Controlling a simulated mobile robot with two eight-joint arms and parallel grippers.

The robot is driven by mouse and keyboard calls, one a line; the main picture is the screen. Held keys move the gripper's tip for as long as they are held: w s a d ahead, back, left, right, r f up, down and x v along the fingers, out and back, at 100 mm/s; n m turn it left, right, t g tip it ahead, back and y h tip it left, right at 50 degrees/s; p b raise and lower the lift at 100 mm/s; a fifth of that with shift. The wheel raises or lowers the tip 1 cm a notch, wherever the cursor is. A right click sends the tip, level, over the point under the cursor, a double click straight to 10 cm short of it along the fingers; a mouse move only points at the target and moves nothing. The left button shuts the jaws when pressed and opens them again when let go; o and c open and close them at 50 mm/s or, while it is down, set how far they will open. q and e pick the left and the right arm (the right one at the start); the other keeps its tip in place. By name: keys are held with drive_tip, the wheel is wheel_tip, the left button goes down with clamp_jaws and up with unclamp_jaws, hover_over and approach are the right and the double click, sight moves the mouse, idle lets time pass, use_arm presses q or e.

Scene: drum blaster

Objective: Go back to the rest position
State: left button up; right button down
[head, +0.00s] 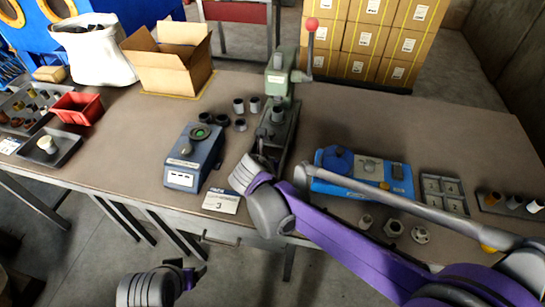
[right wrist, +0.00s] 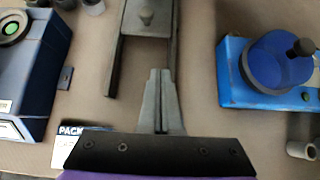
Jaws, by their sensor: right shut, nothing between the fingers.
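My right gripper (right wrist: 160,76) is shut and empty in the right wrist view, its two grey fingers together. In the head view, my right arm reaches in from the lower right, and its gripper end (head: 262,160) is over the table in front of the green lever press (head: 277,85). The fingers overlap the foot of the press base (right wrist: 130,60) in the right wrist view. My left gripper (head: 195,274) is low at the bottom of the head view, beyond the table's front edge. Its fingers are too small and dark to read.
A blue-grey device (head: 190,160) stands left of my right gripper, a bright blue one (head: 362,172) right of it. A label card (head: 221,200) lies near the front edge. Several dark cylinders (head: 238,105) stand beside the press. The table (head: 130,150) is bare left of the blue-grey device.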

drive_tip(key=shift+s+a+r, duration=0.1)
drive_tip(key=shift+s+r, duration=0.15)
drive_tip(key=shift+s, duration=0.05)
drive_tip(key=s+d+r+m+g+y+p, duration=0.1)
drive_tip(key=s+d+m+p, duration=0.3)
drive_tip(key=s+m, duration=0.8)
drive_tip(key=s+d+r+m+g+y+p, duration=0.2)
drive_tip(key=s+d+m, duration=0.7)
drive_tip(key=m, duration=1.1)
drive_tip(key=s+r+p, duration=0.2)
drive_tip(key=s+p, duration=0.1)
drive_tip(key=s, duration=0.1)
drive_tip(key=shift+d+g, duration=0.3)
